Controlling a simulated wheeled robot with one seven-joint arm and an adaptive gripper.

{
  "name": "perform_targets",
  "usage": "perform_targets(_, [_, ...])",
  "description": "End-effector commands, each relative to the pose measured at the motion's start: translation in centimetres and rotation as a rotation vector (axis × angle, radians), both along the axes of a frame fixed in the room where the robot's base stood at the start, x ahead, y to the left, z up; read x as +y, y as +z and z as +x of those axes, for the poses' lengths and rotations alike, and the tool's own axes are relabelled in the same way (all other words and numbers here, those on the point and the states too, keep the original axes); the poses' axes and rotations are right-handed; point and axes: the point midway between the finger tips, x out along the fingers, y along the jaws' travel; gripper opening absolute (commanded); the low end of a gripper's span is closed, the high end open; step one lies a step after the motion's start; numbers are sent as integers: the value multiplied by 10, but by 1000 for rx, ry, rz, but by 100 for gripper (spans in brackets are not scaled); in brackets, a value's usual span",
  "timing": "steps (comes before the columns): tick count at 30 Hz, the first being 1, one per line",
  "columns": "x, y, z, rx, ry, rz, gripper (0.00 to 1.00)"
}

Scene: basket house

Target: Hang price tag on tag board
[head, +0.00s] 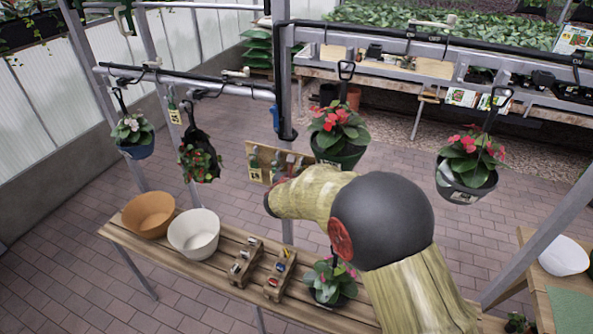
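A wooden board (266,153), which looks like the tag board, stands upright past the table, behind my arm. A pale yellow-white tag (255,168) shows on its left part. Small grey and coloured pieces show at its right part, too small to tell apart. A similar tag (173,109) hangs from the rail at the left. My arm reaches across the middle, and its wrist end overlaps the board's lower right in the picture. My gripper is hidden behind the wrist, so I cannot see its fingers or anything in them.
Plant pots (466,165) hang from the rails. A metal post (286,90) stands at the centre.

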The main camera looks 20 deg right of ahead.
Motion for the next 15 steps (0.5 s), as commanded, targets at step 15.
perform_targets(15, [23, 23, -48, -2, 3, 0, 59])
